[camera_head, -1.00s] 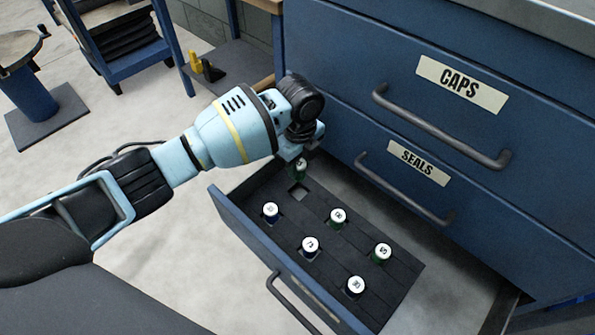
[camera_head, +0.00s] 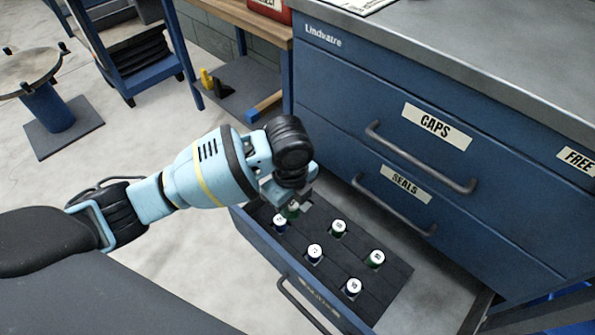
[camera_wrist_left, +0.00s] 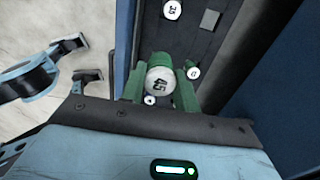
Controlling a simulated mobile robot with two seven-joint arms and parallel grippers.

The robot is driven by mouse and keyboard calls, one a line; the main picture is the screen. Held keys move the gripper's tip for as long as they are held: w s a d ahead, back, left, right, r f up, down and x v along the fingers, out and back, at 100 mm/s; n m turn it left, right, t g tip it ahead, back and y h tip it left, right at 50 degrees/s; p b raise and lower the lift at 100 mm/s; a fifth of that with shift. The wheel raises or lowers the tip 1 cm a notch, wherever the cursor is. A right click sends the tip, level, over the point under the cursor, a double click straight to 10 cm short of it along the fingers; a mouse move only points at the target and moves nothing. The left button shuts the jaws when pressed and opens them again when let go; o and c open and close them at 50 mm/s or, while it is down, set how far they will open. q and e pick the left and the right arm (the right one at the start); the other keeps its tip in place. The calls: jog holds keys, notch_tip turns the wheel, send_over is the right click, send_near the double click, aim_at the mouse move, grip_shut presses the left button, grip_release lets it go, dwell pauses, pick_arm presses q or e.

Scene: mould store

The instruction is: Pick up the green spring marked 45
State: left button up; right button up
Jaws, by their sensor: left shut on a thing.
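My left gripper (camera_head: 297,199) is shut on the green spring (camera_head: 291,211) over the far left end of the open drawer. In the left wrist view the spring's white round cap, marked 45 (camera_wrist_left: 160,81), faces the camera between the gripper's fingers (camera_wrist_left: 161,95). The spring's lower end is hidden. Other white-capped springs stand in the drawer's dark insert: a green one (camera_head: 377,259) and a blue one (camera_head: 353,288) among them. An empty square socket (camera_wrist_left: 210,19) shows in the left wrist view. My right gripper (camera_wrist_left: 80,61) appears outside the drawer there, its fingers apart and empty.
The open drawer (camera_head: 268,245) belongs to a blue cabinet with closed drawers marked CAPS (camera_head: 437,127) and SEALS (camera_head: 406,184) above it. Their handles stick out. A workbench (camera_head: 245,22) and a round-topped stand (camera_head: 50,105) are further back. Floor left of the drawer is clear.

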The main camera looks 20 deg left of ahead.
pick_arm(q)
jog(key=shift+s+d+p, duration=0.2)
jog(key=shift+s+p, duration=0.1)
jog(key=shift+s, duration=1.05)
jog(key=shift+s+d+p, duration=0.2)
jog(key=shift+s+p, duration=0.1)
jog(key=shift+s, duration=1)
